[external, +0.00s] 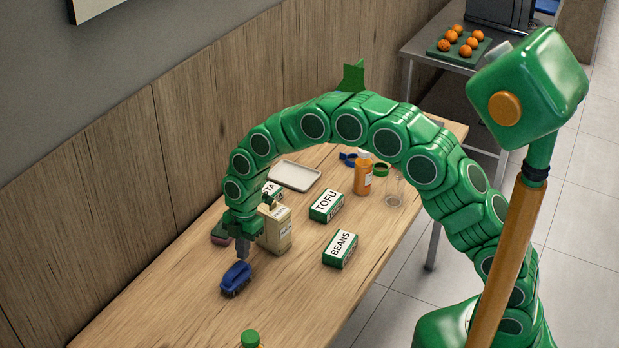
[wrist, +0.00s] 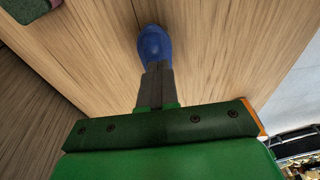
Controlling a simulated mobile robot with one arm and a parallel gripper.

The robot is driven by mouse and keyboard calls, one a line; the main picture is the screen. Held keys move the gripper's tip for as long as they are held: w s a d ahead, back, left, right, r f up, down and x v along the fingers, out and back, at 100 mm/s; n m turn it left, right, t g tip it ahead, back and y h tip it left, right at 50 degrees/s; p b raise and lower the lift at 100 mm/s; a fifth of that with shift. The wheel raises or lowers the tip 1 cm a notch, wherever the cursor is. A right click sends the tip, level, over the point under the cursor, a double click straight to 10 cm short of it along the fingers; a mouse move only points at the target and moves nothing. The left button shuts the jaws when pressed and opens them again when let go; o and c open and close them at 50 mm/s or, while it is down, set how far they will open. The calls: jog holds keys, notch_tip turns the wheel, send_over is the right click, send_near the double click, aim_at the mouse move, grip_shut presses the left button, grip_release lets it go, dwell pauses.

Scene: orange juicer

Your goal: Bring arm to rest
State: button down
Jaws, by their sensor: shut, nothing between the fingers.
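My green segmented arm arches over the wooden table (external: 290,318) in the external view. My gripper (external: 243,256) points down at the left part of the table, close above a blue brush-like object (external: 236,279). In the wrist view my gripper (wrist: 157,68) has its dark fingers together, and the blue object (wrist: 155,44) shows just past the tips. I cannot tell whether the fingertips touch it. Nothing shows between the fingers.
A beige carton (external: 277,232) stands right beside my gripper. A tofu box (external: 326,205), a beans box (external: 340,249), an orange bottle (external: 363,178) and a white tray (external: 294,175) are farther right. A green bottle cap (external: 250,339) is at the front. A wooden wall runs behind.

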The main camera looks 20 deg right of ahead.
jog(key=w+d+r+m, duration=0.2)
jog(key=d+r+m, duration=0.4)
jog(key=d+r, duration=0.9)
jog(key=s+d+r+m, duration=0.3)
jog(key=d+m, duration=0.1)
jog(key=d, duration=0.5)
jog(key=s+d+r+m, duration=0.3)
jog(key=d+r, duration=0.1)
jog(key=d, duration=0.5)
jog(key=s+d+r+m+h, duration=0.1)
jog(key=s+d+m, duration=1.3)
jog(key=s+d, duration=0.6)
jog(key=shift+s, duration=0.85)
jog(key=shift+d, duration=0.1)
dwell(1.8)
